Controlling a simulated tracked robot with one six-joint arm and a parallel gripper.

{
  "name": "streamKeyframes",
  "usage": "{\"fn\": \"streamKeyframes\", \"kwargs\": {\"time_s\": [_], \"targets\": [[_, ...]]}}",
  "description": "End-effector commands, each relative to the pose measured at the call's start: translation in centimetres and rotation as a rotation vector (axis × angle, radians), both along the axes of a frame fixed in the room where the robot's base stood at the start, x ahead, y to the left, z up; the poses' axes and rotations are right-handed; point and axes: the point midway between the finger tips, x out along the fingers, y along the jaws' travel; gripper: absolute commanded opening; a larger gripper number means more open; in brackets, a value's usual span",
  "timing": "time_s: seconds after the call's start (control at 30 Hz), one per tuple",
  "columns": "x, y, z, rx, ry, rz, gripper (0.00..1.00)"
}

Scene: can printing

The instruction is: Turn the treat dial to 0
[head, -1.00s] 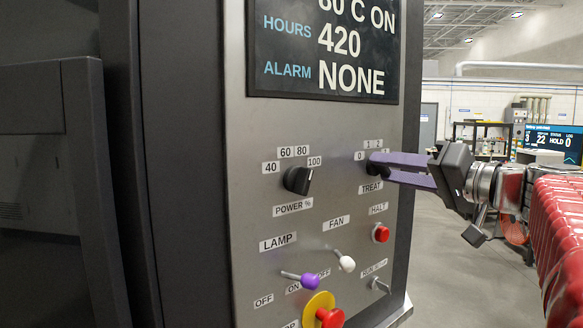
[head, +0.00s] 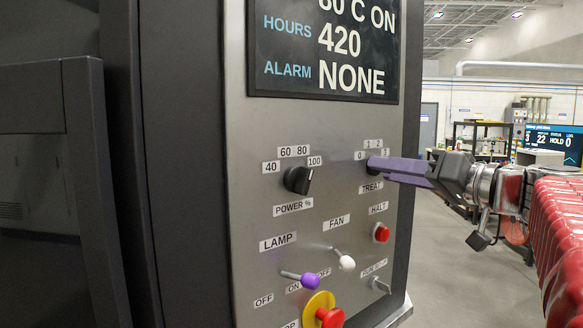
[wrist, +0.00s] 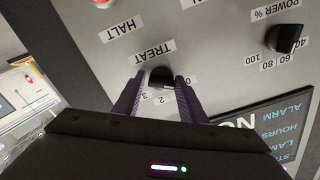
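The 0 label (head: 360,155) shows just left of the fingertips. Which number the dial points to is hidden.
The power knob (head: 298,180) is left of the dial. Below are the red halt button (head: 381,233), a white-tipped fan lever (head: 346,262), a purple-tipped lamp lever (head: 309,281) and a red stop button (head: 330,317) on yellow. A display (head: 325,45) is above.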

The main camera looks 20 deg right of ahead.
Motion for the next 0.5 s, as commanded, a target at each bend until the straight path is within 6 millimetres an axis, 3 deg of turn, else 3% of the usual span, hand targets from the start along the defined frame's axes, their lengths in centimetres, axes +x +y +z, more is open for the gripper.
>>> {"fn": "streamKeyframes", "kwargs": {"time_s": [0.2, 0.5], "targets": [[-0.01, -0.01, 0.12, 0.0, -0.002, -0.001, 0.52], [-0.13, -0.02, 0.28, 0.0, -0.005, -0.002, 0.52]]}}
